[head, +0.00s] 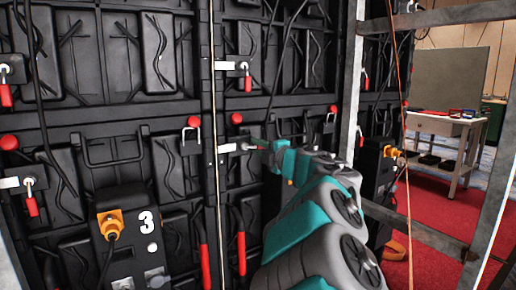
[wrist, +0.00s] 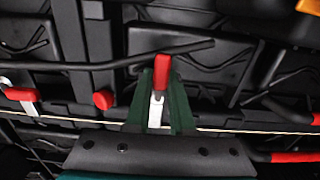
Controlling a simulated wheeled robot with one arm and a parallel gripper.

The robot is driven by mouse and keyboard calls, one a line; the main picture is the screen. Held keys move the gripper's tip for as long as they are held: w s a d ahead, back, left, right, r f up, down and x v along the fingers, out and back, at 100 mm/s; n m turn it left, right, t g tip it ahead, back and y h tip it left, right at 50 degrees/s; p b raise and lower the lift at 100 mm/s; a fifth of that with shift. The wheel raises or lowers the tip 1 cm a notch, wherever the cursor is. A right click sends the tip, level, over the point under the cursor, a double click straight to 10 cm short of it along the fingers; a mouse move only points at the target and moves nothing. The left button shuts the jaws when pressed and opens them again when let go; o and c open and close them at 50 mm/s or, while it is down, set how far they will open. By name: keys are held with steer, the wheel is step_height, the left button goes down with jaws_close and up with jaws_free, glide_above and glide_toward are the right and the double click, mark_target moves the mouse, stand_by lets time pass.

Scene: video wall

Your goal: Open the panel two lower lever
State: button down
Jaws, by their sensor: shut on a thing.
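The lever at my gripper shows in the wrist view as a red handle (wrist: 162,66) on a pale metal shank (wrist: 156,110). My gripper (wrist: 162,82) has its green fingers on both sides of this lever and is shut on it. In the head view my gripper (head: 258,145) is at the black panel wall, just right of a pale latch plate (head: 229,147). There the gripper hides most of the lever. The number of this panel cannot be read; a white 3 marks a box on the panel to the left.
Another red-handled lever (head: 248,82) hangs above, and more levers (head: 31,199) are at the left. Red knobs (head: 236,118), black bars and cables stick out near my gripper. A grey metal frame post (head: 351,90) stands close right of my arm. A table (head: 441,124) stands farther right.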

steer(key=c, duration=0.8)
jaws_free()
steer(key=shift+v, duration=3.9)
